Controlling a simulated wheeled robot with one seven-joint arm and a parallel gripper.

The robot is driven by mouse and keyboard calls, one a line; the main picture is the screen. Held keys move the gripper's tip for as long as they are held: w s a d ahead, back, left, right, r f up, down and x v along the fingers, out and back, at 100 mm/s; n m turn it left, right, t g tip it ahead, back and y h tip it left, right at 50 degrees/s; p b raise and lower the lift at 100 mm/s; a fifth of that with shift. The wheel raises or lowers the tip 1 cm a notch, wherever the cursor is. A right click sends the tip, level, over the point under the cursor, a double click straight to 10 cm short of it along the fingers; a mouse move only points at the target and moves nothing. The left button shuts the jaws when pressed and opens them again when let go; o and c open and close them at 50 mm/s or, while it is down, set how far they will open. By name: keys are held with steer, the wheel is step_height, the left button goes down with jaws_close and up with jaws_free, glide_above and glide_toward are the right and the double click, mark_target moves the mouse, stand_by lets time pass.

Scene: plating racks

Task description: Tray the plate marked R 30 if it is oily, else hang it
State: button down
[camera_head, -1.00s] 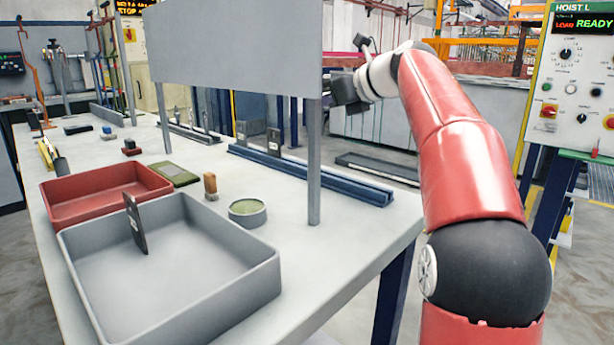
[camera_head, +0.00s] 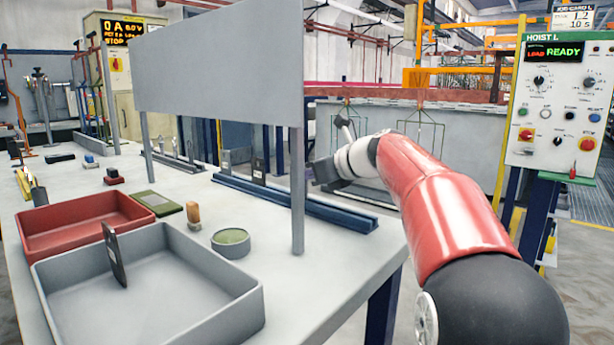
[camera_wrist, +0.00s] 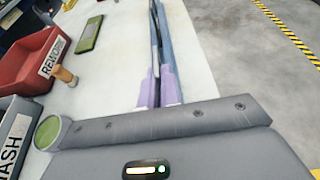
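Another dark plate (camera_head: 114,255) stands tilted in the grey tray (camera_head: 205,327), whose label in the wrist view (camera_wrist: 13,143) is cut off to "ASH". The red tray (camera_head: 38,248) beside it reads "REWORK" in the wrist view (camera_wrist: 28,55). I cannot read any plate's marking or tell if it is oily. My gripper (camera_head: 318,173) is beyond the screen's right post, above the rail's right part. Its finger gap (camera_wrist: 159,92) is unclear.
The upright grey screen (camera_head: 220,65) has a right post (camera_head: 297,195) close to my arm. A round green-topped dish (camera_head: 231,241), a wooden-handled tool (camera_head: 193,215) and a green pad (camera_head: 158,203) lie on the table. The table's front right corner is bare.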

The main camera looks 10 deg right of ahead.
steer(key=c, duration=1.6)
jaws_free()
steer(key=shift+f, duration=0.1)
